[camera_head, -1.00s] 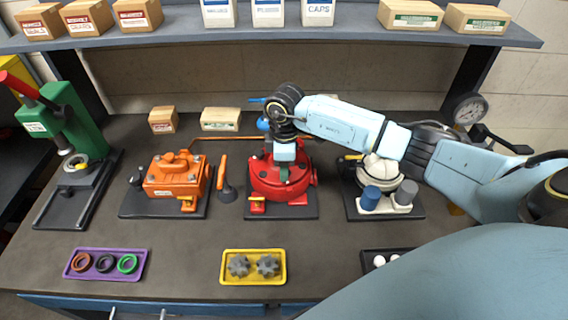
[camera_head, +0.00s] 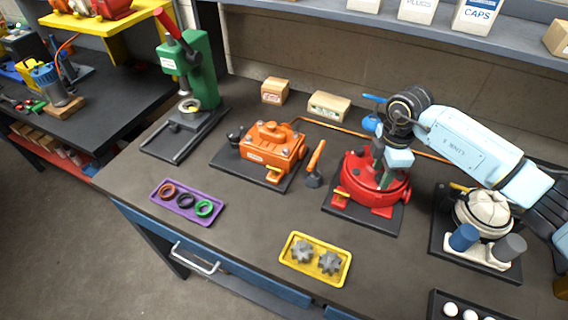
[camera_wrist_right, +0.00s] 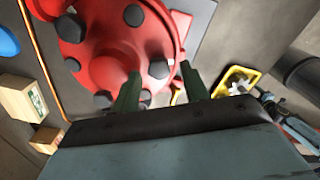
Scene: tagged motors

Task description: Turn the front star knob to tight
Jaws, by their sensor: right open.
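A red round motor (camera_head: 365,190) stands on a dark base plate in the head view. The wrist view shows its red domed top (camera_wrist_right: 100,45) with several dark knobs around it. One dark knob (camera_wrist_right: 159,69) appears between the green fingers of my right gripper (camera_wrist_right: 158,90), near the right finger; contact is unclear. In the head view my right gripper (camera_head: 388,177) points down over the motor's top. It is open. The arm and fingers partly hide the motor, so I cannot tell which knob is the front one. My left gripper is out of view.
A cream motor (camera_head: 484,212) stands to the right. A yellow tray (camera_head: 291,264) with grey star pieces lies in front. Bare bench lies around the trays.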

